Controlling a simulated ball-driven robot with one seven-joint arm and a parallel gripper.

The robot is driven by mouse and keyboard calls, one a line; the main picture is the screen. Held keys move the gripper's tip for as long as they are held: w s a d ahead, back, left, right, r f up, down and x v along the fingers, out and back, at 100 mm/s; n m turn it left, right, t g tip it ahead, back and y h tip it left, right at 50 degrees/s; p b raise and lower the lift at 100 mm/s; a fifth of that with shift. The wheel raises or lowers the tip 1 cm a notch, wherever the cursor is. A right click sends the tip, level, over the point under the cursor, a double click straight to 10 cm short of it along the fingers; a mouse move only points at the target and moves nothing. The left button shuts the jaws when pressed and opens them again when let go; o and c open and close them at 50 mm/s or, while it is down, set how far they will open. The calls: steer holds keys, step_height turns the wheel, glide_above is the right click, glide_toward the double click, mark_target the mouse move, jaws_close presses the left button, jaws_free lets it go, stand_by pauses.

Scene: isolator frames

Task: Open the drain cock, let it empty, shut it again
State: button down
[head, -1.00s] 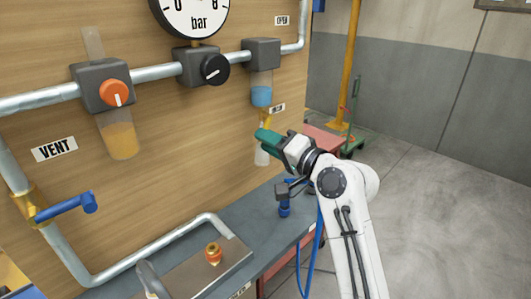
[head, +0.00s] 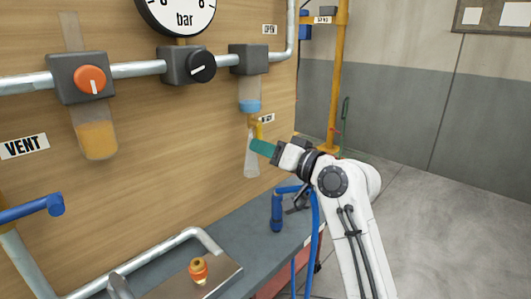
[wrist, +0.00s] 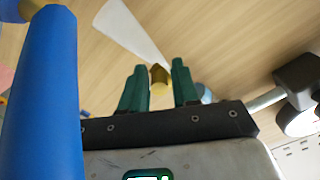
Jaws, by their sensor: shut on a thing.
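The clear bowl (head: 249,88) hangs under a dark block on the pipe, with a little blue liquid (head: 250,105) at its bottom. The yellow drain cock (head: 258,127) is below it. A pale, widening stream (head: 251,160) falls beneath the cock; in the wrist view a pale cone (wrist: 132,30) shows beyond the fingers. My gripper (head: 262,148) is at the cock, its green fingers partly covering it. In the wrist view my gripper (wrist: 160,88) has a small brass-yellow part (wrist: 159,75) between its fingers, the cock's handle. The cock's exact angle is hard to tell.
Another bowl (head: 97,138) with orange liquid and a blue lever (head: 32,208) are at left. A blue tool (head: 277,212) with a hose stands on the bench right of the orange fitting (head: 198,270). A large blue rod (wrist: 42,95) is close in the wrist view.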

steer(key=shift+w+d+r, duration=0.2)
steer(key=shift+w+d, duration=0.05)
steer(key=shift+d, duration=0.2)
steer(key=c, duration=1.1)
jaws_free()
steer(key=shift+o, duration=0.2)
steer(key=shift+s+d, duration=0.1)
steer(key=shift+s, duration=0.05)
steer(key=v, duration=1)
steer(key=shift+s+f, duration=0.15)
steer(key=shift+s, duration=0.05)
